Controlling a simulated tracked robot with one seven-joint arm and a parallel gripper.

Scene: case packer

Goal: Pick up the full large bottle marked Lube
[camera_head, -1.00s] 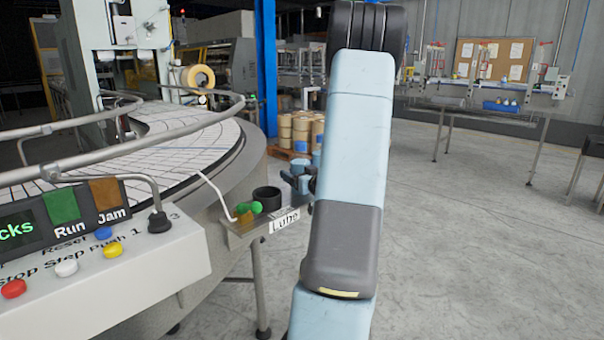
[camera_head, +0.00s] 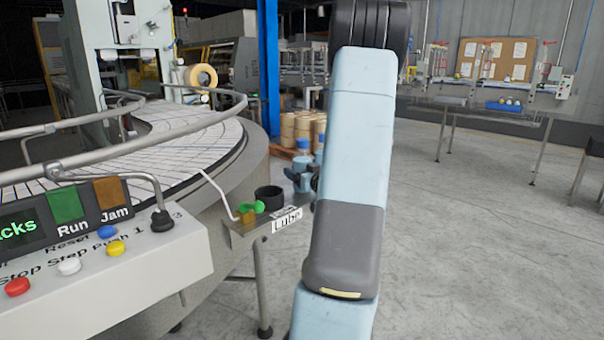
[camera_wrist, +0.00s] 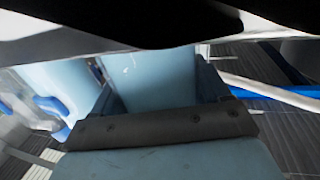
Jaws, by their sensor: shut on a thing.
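My gripper (camera_head: 302,182) is just right of the small metal shelf (camera_head: 243,232), partly hidden behind my arm. A small bottle with a blue cap (camera_head: 303,145) and a pale body stands upright in it, above the shelf's right end. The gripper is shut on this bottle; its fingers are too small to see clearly. The shelf carries a white label reading Lube (camera_head: 287,219). On the shelf are an empty-looking black round holder (camera_head: 268,194) and a green-topped item (camera_head: 252,207). The wrist view mostly shows my own dark and light-blue parts, and no clear bottle.
The round conveyor table (camera_head: 195,150) with a curved metal rail is to the left. A control box (camera_head: 120,255) with coloured buttons is in front of it. The floor to the right is clear.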

